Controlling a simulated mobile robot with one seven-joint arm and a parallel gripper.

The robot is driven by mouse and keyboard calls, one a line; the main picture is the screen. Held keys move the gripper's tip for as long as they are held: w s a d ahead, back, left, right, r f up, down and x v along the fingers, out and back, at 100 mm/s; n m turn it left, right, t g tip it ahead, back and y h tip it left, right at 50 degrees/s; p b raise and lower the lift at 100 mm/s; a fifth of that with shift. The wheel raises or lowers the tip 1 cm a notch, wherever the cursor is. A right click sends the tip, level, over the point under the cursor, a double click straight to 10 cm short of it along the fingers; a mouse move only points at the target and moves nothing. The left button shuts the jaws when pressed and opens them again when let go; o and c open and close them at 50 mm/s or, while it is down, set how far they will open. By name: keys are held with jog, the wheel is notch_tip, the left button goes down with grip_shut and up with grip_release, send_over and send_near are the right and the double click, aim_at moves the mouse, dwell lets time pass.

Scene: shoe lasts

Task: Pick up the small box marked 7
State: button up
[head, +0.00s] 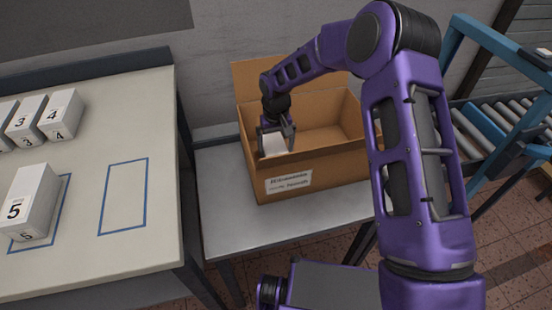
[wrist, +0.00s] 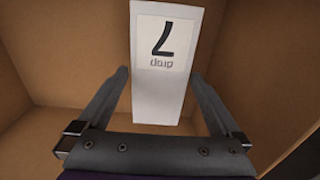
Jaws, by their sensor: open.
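The small white box marked 7 (wrist: 163,75) stands inside the open cardboard carton (head: 330,165). In the wrist view its 7 appears upside down, with a line of small print beside it. In the head view only a white patch of the box (head: 275,144) shows, between my fingers. My gripper (head: 276,138) reaches down into the left part of the carton. In the wrist view my gripper (wrist: 163,80) is open, with one finger on each side of the box and a gap visible at each side. The lower part of the box is hidden.
The carton stands on a grey table (head: 235,215); its walls surround my gripper. At left, a pale table (head: 100,100) holds white boxes marked 3, 4 and 5 (head: 30,200) and an empty blue-outlined rectangle (head: 124,196). A roller conveyor (head: 480,125) stands at right.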

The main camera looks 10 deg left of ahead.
jog(key=shift+f, duration=0.9)
jog(key=shift+r, duration=0.1)
jog(key=c, duration=1.3)
jog(key=shift+w, duration=0.1)
